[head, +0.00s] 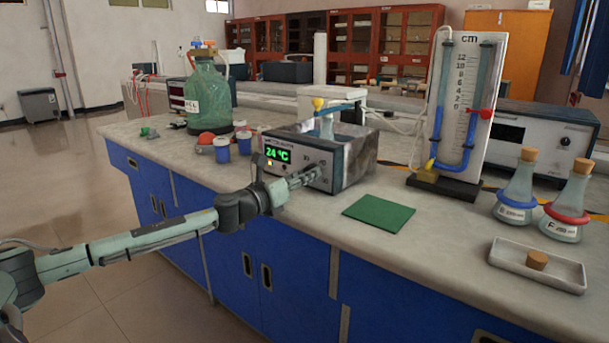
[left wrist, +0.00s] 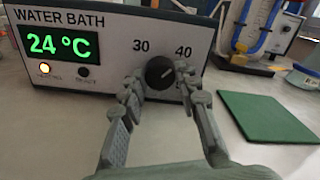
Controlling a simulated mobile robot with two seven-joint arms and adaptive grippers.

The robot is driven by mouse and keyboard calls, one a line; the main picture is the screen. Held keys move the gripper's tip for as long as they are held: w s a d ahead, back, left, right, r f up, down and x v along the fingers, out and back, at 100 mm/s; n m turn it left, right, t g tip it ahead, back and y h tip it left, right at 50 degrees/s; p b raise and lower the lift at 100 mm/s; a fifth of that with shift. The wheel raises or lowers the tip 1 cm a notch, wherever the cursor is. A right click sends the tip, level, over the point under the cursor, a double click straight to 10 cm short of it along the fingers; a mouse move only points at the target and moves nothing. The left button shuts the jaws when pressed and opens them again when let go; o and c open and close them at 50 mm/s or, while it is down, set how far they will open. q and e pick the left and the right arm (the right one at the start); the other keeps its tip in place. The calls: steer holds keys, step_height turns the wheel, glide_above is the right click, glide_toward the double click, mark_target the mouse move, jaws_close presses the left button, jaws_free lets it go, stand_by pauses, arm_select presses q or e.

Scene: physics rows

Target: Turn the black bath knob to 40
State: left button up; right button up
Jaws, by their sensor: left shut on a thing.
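The water bath (head: 350,160) is a grey box on the bench, and its green display reads 24 °C. In the left wrist view its black knob (left wrist: 159,73) sits on the front panel (left wrist: 115,30), below the printed 30 and 40. A pale mark on the knob points up and to the right, toward the 40 side. My left gripper (head: 314,172) reaches the panel from the left and is shut on the knob, one finger on each side. In the head view the gripper hides the knob. My right gripper is not in view.
A green mat (head: 379,213) lies on the bench right of the bath. A manometer (head: 465,105), two flasks (head: 516,190) and a tray (head: 538,265) with a cork stand farther right. Blue-labelled jars (head: 222,150) and a large green bottle (head: 208,95) stand left.

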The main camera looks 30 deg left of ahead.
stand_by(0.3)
arm_select(q)
steer(key=o, duration=1.2)
steer(key=shift+c, duration=0.2)
steer(key=shift+s+f, duration=0.15)
steer(key=shift+s, duration=0.45)
steer(key=s, duration=0.5)
steer(key=shift+s+a, duration=0.2)
steer(key=shift+a, duration=0.05)
steer(key=shift+s+a, duration=0.2)
steer(key=shift+s, duration=2.5)
